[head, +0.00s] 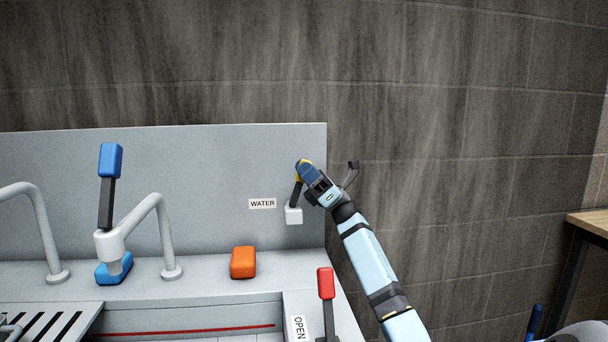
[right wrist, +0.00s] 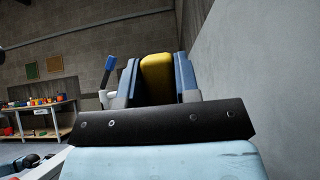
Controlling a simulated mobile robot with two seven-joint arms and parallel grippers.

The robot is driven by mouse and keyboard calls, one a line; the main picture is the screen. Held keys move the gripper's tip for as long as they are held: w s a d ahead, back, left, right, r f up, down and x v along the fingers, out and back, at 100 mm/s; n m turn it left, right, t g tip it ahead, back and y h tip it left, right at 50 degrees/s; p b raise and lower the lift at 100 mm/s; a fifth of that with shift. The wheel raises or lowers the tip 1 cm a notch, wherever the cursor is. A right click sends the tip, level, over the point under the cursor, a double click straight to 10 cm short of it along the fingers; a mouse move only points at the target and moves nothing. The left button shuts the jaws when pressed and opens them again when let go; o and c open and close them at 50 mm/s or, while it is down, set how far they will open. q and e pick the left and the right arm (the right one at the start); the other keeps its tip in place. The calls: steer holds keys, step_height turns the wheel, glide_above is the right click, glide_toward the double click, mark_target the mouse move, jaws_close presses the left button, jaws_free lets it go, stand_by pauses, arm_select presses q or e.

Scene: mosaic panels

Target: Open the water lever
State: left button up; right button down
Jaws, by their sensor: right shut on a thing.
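The water lever (head: 296,196) is mounted on the grey back panel (head: 220,190), just right of the "WATER" label (head: 262,203). It has a white base block, a dark shaft pointing up and a yellow handle at the top. My right gripper (head: 306,169) is at the top of the lever, shut on the yellow handle. In the right wrist view the yellow handle (right wrist: 157,75) sits between the two blue fingers. The fingers hide part of the handle in the head view. My left gripper is not in view.
A blue-handled lever (head: 110,160) stands on the left beside grey curved pipes (head: 155,215). An orange block (head: 243,262) lies on the ledge. A red-handled lever (head: 326,283) stands by an "OPEN" label (head: 299,328). A wooden table (head: 590,222) is at the far right.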

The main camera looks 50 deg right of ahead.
steer(key=c, duration=0.8)
jaws_free()
steer(key=shift+c, duration=0.2)
steer(key=v, duration=1.4)
steer(key=shift+r, duration=0.15)
